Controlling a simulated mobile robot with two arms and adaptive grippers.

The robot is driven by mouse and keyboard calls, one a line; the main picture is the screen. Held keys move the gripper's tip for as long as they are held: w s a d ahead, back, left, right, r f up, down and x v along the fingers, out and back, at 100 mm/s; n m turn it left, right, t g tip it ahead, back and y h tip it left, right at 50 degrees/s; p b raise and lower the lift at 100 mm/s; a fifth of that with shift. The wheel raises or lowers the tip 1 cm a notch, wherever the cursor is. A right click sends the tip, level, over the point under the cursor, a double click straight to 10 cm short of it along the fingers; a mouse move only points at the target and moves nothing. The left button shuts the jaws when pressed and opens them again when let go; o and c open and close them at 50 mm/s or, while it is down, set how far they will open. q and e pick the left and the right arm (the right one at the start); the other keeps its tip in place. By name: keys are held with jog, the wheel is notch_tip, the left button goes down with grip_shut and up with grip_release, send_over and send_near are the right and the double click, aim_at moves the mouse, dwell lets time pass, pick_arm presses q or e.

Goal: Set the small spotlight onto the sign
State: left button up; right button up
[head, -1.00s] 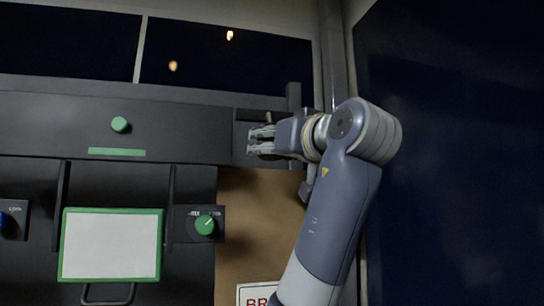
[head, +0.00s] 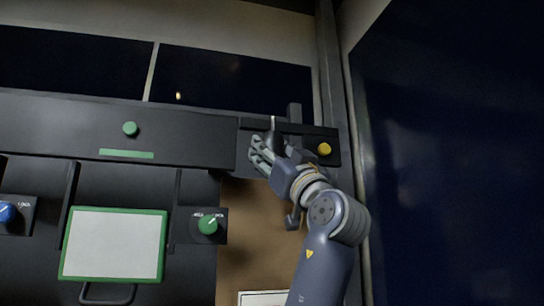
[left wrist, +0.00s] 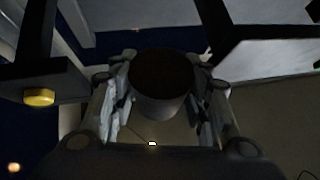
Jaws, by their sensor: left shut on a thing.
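My left gripper (head: 262,155) is at the right end of the dark ledge, in front of the dark panel. It is shut on a small dark cylindrical spotlight (head: 275,141), partly hidden by the fingers. In the left wrist view the spotlight (left wrist: 162,88) sits between the two fingers of the left gripper (left wrist: 163,112), with its round dark end toward the camera. A white sign (head: 263,299) shows only its upper strip at the bottom edge of the head view. My right gripper is not in view.
A dark box with a yellow knob (head: 324,149) is right beside my gripper; the yellow knob also shows in the left wrist view (left wrist: 38,97). A green-framed white panel (head: 115,244) and a green knob (head: 208,225) are lower left. The brown board (head: 250,235) is mostly bare.

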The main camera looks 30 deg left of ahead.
pick_arm(q)
jog(key=shift+r, duration=0.15)
jog(key=o, duration=1.1)
pick_arm(e)
jog(key=shift+a, duration=0.2)
pick_arm(q)
jog(key=shift+w, duration=0.1)
pick_arm(e)
jog(key=shift+a, duration=0.1)
pick_arm(q)
jog(key=shift+d+f, duration=0.15)
jog(key=shift+f, duration=0.15)
jog(key=v, duration=1.1)
jog(key=shift+s+d+f, duration=0.15)
jog(key=shift+s, duration=0.05)
